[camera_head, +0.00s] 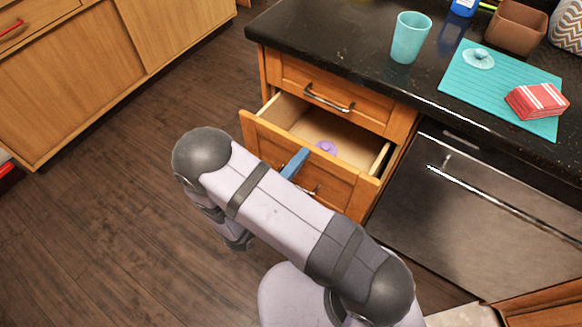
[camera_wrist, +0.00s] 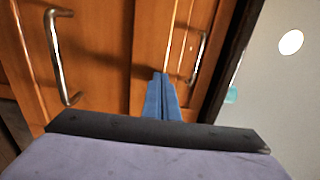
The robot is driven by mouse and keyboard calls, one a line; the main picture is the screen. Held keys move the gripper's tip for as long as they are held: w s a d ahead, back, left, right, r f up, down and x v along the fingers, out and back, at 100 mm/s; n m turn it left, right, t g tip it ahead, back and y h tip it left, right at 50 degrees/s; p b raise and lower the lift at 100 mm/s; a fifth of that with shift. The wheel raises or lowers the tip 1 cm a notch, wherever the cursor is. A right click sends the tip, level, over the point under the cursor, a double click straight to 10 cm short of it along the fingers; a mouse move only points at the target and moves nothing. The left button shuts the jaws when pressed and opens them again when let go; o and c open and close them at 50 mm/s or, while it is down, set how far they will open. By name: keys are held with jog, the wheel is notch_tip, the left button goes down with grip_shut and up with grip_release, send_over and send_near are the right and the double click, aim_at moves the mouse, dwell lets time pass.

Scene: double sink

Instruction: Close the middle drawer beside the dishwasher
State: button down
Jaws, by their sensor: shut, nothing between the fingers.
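The middle drawer (camera_head: 262,141) stands open beside the dishwasher (camera_head: 470,195), with its inside showing and a purple item (camera_head: 326,147) in it. Its wooden front also shows in the wrist view (camera_wrist: 100,60), with a metal handle (camera_wrist: 60,60). My gripper (camera_head: 300,157) has blue fingers that overlap the upper edge of the drawer front in the head view. In the wrist view the fingers (camera_wrist: 161,78) are together and empty, pointing toward the drawer fronts. I cannot tell whether they touch the wood. My arm hides part of the drawer front.
A closed top drawer (camera_head: 300,80) is above, under the dark countertop (camera_head: 330,45). A teal cup (camera_head: 409,40), a teal mat (camera_head: 470,75) and a red-striped cloth (camera_head: 537,101) are on the counter. The wooden floor (camera_head: 110,190) at left is clear.

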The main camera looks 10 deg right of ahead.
jog(key=p+x, duration=0.1)
jog(key=x, duration=0.9)
jog(key=shift+s+a, duration=0.1)
jog(key=shift+s, duration=0.05)
jog(key=f+b+v, duration=0.1)
jog(key=b+v, duration=0.2)
jog(key=v, duration=1)
jog(key=shift+a+f, duration=0.25)
jog(key=shift+f, duration=0.1)
jog(key=shift+s, duration=0.1)
jog(key=x, duration=1.4)
